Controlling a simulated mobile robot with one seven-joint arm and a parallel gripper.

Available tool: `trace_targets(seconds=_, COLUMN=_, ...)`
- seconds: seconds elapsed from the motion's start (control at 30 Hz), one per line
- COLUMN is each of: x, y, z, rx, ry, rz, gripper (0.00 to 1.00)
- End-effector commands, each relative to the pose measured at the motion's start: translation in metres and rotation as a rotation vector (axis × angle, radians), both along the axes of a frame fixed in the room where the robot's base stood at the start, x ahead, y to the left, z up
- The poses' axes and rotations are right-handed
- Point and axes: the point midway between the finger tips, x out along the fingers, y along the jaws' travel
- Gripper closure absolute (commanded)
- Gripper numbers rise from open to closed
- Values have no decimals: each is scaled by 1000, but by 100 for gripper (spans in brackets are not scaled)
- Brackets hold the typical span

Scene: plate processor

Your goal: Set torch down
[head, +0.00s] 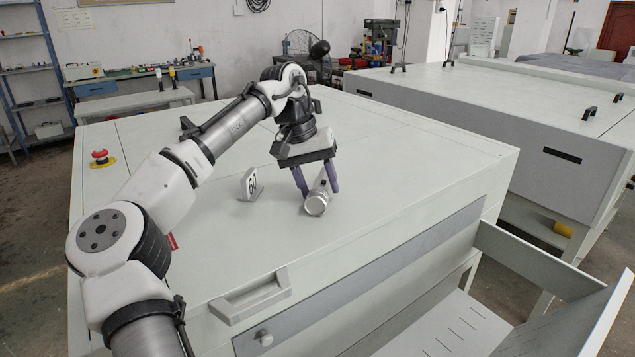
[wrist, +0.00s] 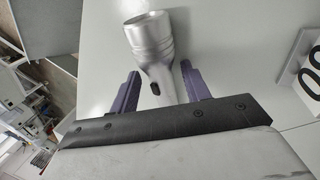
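The silver-grey torch (head: 317,203) lies on the pale top of the large cabinet (head: 400,180), its wide round head towards the cabinet's front. My gripper (head: 316,190) is above it, pointing down, with its two purple fingers on either side of the torch's handle. In the wrist view, the torch (wrist: 152,42) lies between the fingertips (wrist: 160,68), with narrow gaps visible beside the handle, so the gripper looks open. The rear of the handle is partly hidden by the gripper.
A white number sign marked 60 (head: 250,185) stands left of the torch. A red emergency button (head: 101,158) and a raised handle (head: 250,298) are on the cabinet. An open tray (head: 450,330) sits at the front right. The cabinet top right of the torch is clear.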

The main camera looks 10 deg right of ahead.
Motion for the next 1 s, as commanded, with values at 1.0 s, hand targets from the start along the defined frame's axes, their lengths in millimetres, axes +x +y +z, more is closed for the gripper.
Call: trace_targets(seconds=1.0, x=12, y=33, z=118, rx=0, ry=1, rz=0, gripper=53)
